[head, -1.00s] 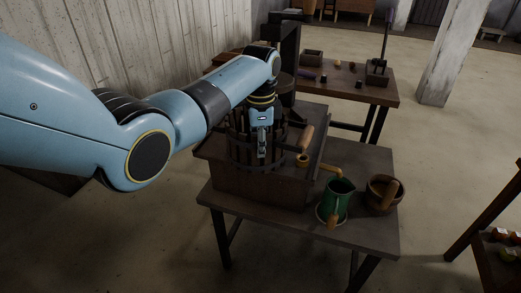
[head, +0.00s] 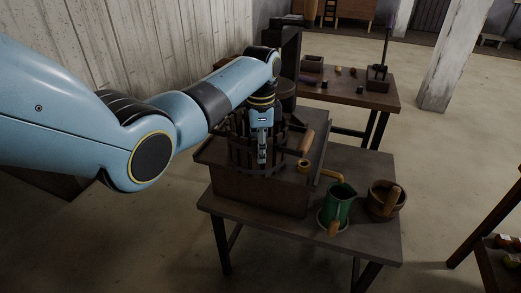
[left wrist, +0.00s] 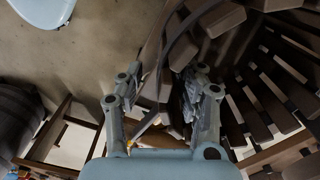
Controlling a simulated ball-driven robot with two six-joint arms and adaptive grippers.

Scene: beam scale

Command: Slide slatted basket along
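The slatted basket (head: 240,152), dark upright slats with metal hoops, stands on the wooden press bed (head: 258,195) on the near table. My left gripper (head: 263,163) points down at the basket's near right side and hides part of it. In the left wrist view the basket's slats (left wrist: 262,100) fan out on the right. There the two fingers of my left gripper (left wrist: 166,80) are spread, with basket wall parts showing between and behind them. I see no clear grip on both sides. My right gripper is not in view.
A green jug (head: 339,202) and a wooden bowl (head: 384,198) stand on the near table (head: 350,240), right of the press. A wooden handle (head: 307,140) and a brass-coloured spout (head: 329,174) stick out beside the basket. A second table (head: 345,91) stands behind.

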